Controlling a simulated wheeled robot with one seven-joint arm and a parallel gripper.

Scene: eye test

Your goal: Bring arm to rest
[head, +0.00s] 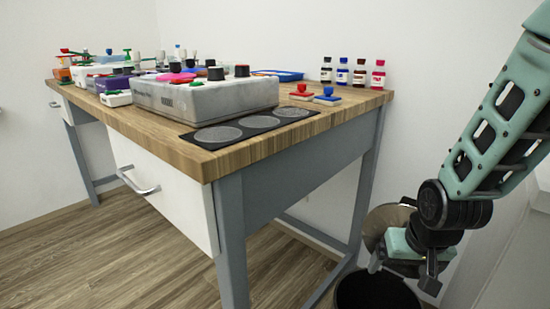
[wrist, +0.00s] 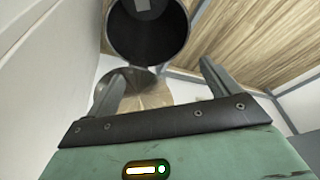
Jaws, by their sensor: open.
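My gripper (head: 403,274) hangs at the lower right in the head view, at the end of my green arm, to the right of the table. It points down, above a black bin. In the wrist view my gripper (wrist: 162,86) shows its two fingers spread apart with nothing between them. The black bin (head: 375,292) is partly hidden by my gripper in the head view. Its dark opening also shows at the top of the wrist view (wrist: 148,35).
The wooden table (head: 240,157) holds a grey box (head: 205,98), a black plate with round discs (head: 250,128), stamps and several small bottles (head: 359,74). A round metallic thing (head: 388,222) stands behind my gripper. The wooden floor (head: 120,260) before the table is clear.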

